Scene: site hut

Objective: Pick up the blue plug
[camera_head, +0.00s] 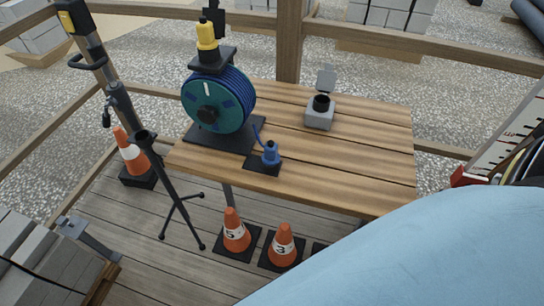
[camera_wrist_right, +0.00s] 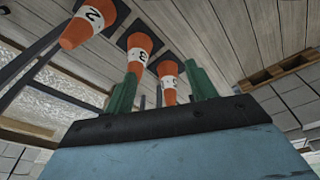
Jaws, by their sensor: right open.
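The blue plug (camera_head: 271,154) stands upright on a small black plate (camera_head: 262,168) near the front edge of the wooden table (camera_head: 350,175). A blue cable rises behind it toward the cable reel (camera_head: 218,100). A grey socket box (camera_head: 320,113) with its lid raised sits farther back to the right. My right gripper (camera_wrist_right: 162,80) shows in the right wrist view, open and empty, its two green fingers apart, with orange cones beyond them. The plug is not in that view. My left gripper is not in view.
A yellow plug-like piece (camera_head: 207,36) stands on a black stand above the reel. Orange cones (camera_head: 236,232) stand on the deck below the table's front. A black tripod stand (camera_head: 170,190) is left of the table.

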